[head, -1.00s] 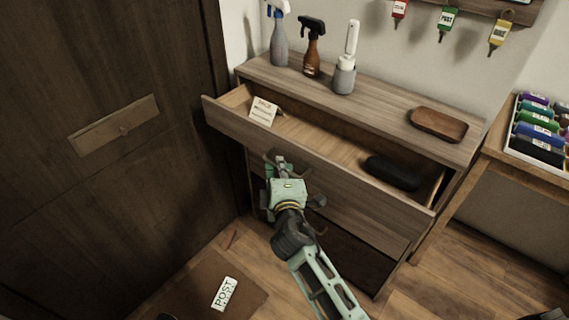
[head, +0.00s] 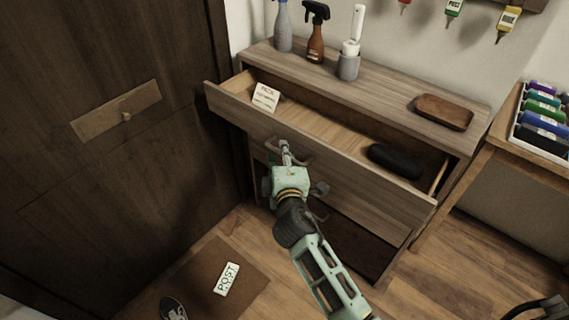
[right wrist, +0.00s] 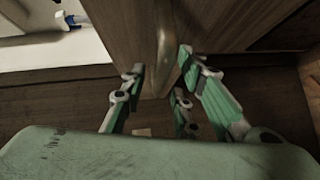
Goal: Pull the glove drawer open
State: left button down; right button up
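A wooden drawer unit stands against the wall with its top drawer (head: 330,160) pulled out. A small cream card (head: 266,97) and a dark, soft-looking item (head: 395,161) lie in it. I cannot tell whether this item is a glove. My right gripper (head: 286,150) is at the left part of the drawer front, by a curved handle that it partly hides. In the right wrist view, my right gripper's fingers (right wrist: 162,85) stand apart, with the handle bar (right wrist: 163,45) between them. Contact is not clear.
Spray bottles (head: 315,35), a brush in a grey cup (head: 348,66) and a wooden tray (head: 443,112) stand on the unit. A dark door (head: 100,190) is at left. A mat (head: 200,285) and a shoe (head: 172,308) lie on the floor.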

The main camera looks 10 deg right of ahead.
jog(key=s+a+r, duration=0.1)
jog(key=s, duration=1)
jog(key=shift+s+a+r, duration=0.15)
jog(key=shift+s+r, duration=0.05)
jog(key=shift+r, duration=0.1)
jog(key=s+a+f+m+g+y, duration=0.1)
jog(key=s+f+g, duration=0.1)
jog(key=f, duration=0.9)
jog(key=s+f+g+y, duration=0.1)
jog(key=s+f+g, duration=0.15)
jog(key=f, duration=0.75)
jog(key=s+d+f+m+g, duration=0.1)
jog(key=s+f+m+g, duration=0.1)
jog(key=s+f, duration=0.45)
jog(key=s+d+f+m+g, duration=0.1)
jog(key=s+f+g, duration=0.15)
jog(key=f, duration=0.75)
jog(key=s+d+f+m+g, duration=0.2)
jog(key=s+f, duration=0.3)
jog(key=s, duration=0.5)
jog(key=s+d+f+m+g, duration=0.2)
jog(key=s+d+f+m, duration=0.2)
jog(key=s, duration=0.6)
jog(key=s+d+f+m+g, duration=0.2)
jog(key=s+d+f, duration=0.3)
jog(key=s+f, duration=0.3)
jog(key=shift+s+f+m, duration=0.25)
jog(key=shift+s+m, duration=0.15)
jog(key=shift+s, duration=0.6)
